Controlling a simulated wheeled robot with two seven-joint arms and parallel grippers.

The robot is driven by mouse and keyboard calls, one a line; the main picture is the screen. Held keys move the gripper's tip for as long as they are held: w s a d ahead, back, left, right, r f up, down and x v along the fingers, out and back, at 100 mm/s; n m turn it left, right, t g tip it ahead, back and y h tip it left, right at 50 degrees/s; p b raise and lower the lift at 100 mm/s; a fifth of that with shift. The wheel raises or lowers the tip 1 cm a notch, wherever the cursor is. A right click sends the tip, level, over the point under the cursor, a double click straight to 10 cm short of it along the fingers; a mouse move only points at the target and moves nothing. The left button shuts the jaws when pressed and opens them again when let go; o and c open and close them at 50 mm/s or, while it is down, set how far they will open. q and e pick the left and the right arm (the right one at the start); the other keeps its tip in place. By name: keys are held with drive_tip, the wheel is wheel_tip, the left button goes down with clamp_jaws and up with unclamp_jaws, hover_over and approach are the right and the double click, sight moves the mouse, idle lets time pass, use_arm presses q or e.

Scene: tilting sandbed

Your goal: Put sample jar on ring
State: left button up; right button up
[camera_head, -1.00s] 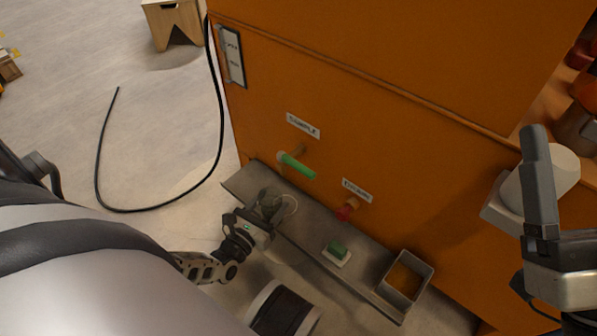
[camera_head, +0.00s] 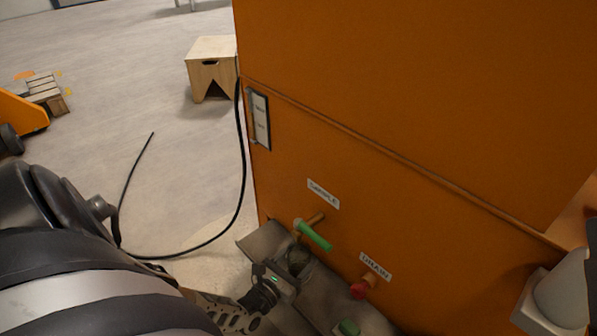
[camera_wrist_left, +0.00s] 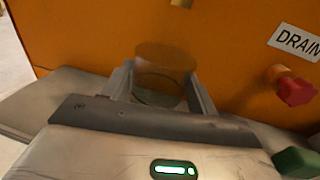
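The clear glass sample jar (camera_head: 299,260) is upright between the fingers of my left gripper (camera_head: 287,268), above the grey shelf (camera_head: 258,240) and just below the green-handled SAMPLE tap (camera_head: 314,236). In the left wrist view the jar (camera_wrist_left: 165,78) sits between both fingers of the left gripper (camera_wrist_left: 160,92), which look closed on its sides. The orange wall shows through it. I cannot make out the ring; the jar and gripper may cover it. Only a dark sliver at the right edge of the head view (camera_head: 592,240) seems to be my right gripper.
The red DRAIN tap (camera_head: 362,288) sticks out right of the jar, also in the left wrist view (camera_wrist_left: 292,88). The orange cabinet (camera_head: 400,90) stands behind. A black cable (camera_head: 242,170) hangs left over open floor.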

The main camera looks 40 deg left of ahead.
use_arm(q)
drive_tip(key=shift+o, duration=1.1)
drive_tip(key=shift+r, duration=0.1)
drive_tip(key=s+p, duration=0.1)
drive_tip(key=s, duration=1.1)
drive_tip(key=shift+d+p, duration=0.4)
drive_tip(key=shift+d, duration=0.05)
use_arm(e)
drive_tip(key=shift+w+d+f+m+h, duration=0.1)
drive_tip(key=shift+w+f+m+h, duration=0.15)
drive_tip(key=shift+f+m+h, duration=0.35)
drive_tip(key=shift+w+a+f+m+h, duration=0.1)
drive_tip(key=shift+w+f+m+h, duration=0.2)
drive_tip(key=shift+m+h, duration=0.55)
drive_tip(key=shift+w+d+f+m+h, duration=0.1)
drive_tip(key=shift+w+f+m+h, duration=0.1)
drive_tip(key=shift+f+m+h, duration=0.5)
drive_tip(key=shift+r, duration=0.2)
